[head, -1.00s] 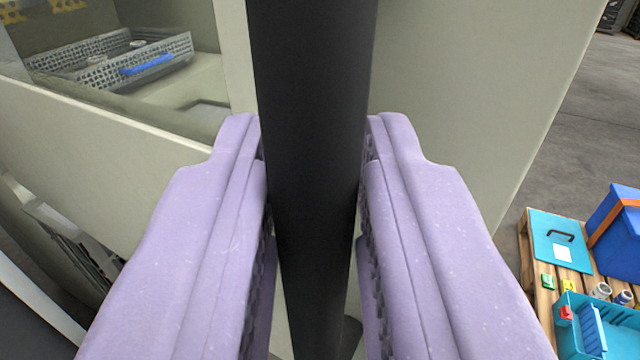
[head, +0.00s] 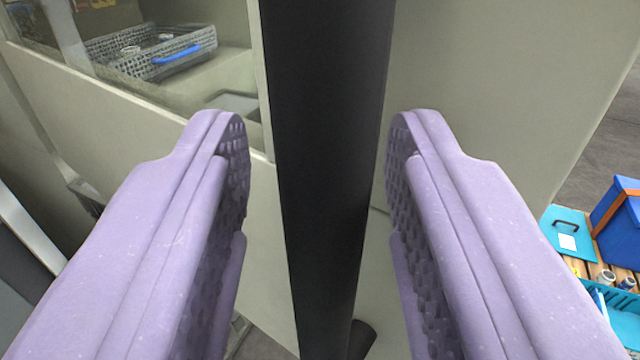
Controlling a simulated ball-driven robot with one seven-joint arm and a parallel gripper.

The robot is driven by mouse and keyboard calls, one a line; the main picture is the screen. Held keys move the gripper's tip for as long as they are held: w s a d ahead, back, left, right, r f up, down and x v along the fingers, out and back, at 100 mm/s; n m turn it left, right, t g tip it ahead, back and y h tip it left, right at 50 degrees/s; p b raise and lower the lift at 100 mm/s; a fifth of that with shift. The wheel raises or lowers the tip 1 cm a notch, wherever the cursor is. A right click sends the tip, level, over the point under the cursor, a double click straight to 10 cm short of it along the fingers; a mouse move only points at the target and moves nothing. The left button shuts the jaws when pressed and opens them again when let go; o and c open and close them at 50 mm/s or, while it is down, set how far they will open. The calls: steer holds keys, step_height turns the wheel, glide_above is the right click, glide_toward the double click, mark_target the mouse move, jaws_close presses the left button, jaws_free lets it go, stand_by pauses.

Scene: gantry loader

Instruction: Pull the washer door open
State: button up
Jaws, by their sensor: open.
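The washer door (head: 440,60) is a pale grey-green panel with a window at its left. A thick black vertical handle bar (head: 322,130) runs down in front of it, with a short stub at its lower end. My gripper (head: 318,135) is open, its two lilac fingers on either side of the bar. A clear gap shows between each finger and the bar, so neither looks to be touching it. Through the window I see a grey mesh basket (head: 120,52) with a blue handle.
At the right, a wooden pallet (head: 585,268) on the floor holds a teal case (head: 560,228), a blue box (head: 618,225) with an orange strap, a teal bin (head: 625,308) and small cans. Grey floor (head: 600,135) lies open beyond the door's right edge. Metal framing (head: 35,228) stands at the left.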

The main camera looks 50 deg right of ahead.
steer(key=shift+f, duration=0.1)
steer(key=v, duration=0.7)
steer(key=shift+s+a+p, duration=0.25)
steer(key=shift+a+p, duration=0.05)
steer(key=shift+p, duration=0.05)
